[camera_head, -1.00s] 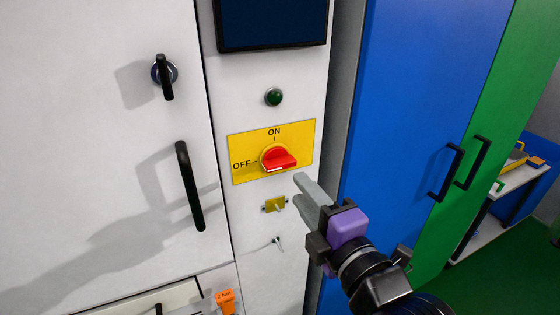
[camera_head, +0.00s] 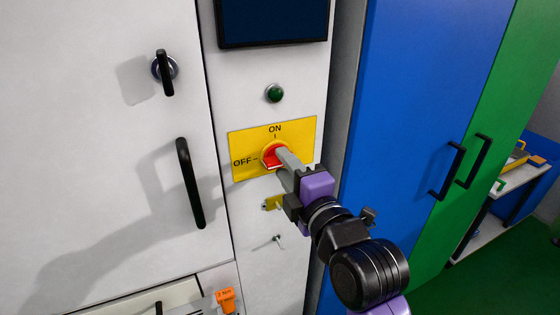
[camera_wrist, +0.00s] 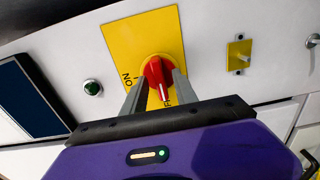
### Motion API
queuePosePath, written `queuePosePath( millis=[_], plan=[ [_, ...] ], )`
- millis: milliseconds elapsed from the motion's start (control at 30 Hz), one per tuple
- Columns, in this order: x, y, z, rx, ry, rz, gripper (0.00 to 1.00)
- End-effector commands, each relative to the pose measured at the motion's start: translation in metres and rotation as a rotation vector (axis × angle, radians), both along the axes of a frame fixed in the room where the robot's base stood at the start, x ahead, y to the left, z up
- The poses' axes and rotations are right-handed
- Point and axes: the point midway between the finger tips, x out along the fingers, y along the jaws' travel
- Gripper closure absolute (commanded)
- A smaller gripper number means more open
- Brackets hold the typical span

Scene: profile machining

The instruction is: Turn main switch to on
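The main switch is a red rotary knob (camera_head: 272,156) on a yellow plate (camera_head: 243,171) marked ON at the top and OFF at the left. In the wrist view the red knob (camera_wrist: 157,75) has its white mark toward the partly hidden OFF lettering. My gripper (camera_head: 284,165) is at the knob and covers its right part in the head view. In the wrist view my gripper's fingers (camera_wrist: 158,88) stand apart, one on each side of the knob. Firm contact with the knob cannot be made out.
A green button (camera_head: 274,93) and a dark screen (camera_head: 270,22) are above the plate. A small yellow fitting (camera_head: 270,203) and a toggle (camera_head: 277,239) are below. A black door handle (camera_head: 190,184) is at the left, and a blue cabinet (camera_head: 420,100) at the right.

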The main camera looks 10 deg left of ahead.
Motion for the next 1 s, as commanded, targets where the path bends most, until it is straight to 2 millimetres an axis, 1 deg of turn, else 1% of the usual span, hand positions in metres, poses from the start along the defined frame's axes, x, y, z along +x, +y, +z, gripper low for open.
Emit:
queuePosePath(
  millis=[33, 67, 200, 233, 500, 567, 800, 1000],
  plan=[
    [-0.0001, 0.0, 0.0, 0.0, 0.0, 0.0, 0.65],
    [-0.0001, -0.0001, 0.0, 0.0, 0.0, 0.0, 0.69],
    [-0.0002, -0.0001, -0.0001, 0.0, 0.0, 0.0, 0.97],
    [-0.0002, -0.0001, -0.0001, 0.0, 0.0, 0.0, 1.0],
    [-0.0003, -0.0001, 0.0003, 0.015, 0.011, 0.0, 1.0],
    [-0.0005, 0.0002, 0.001, 0.054, 0.039, 0.001, 1.0],
    [-0.0003, -0.0002, 0.0006, 0.281, 0.193, -0.001, 1.0],
    [-0.0002, -0.0005, -0.0008, 0.334, 0.228, -0.001, 1.0]
  ],
)
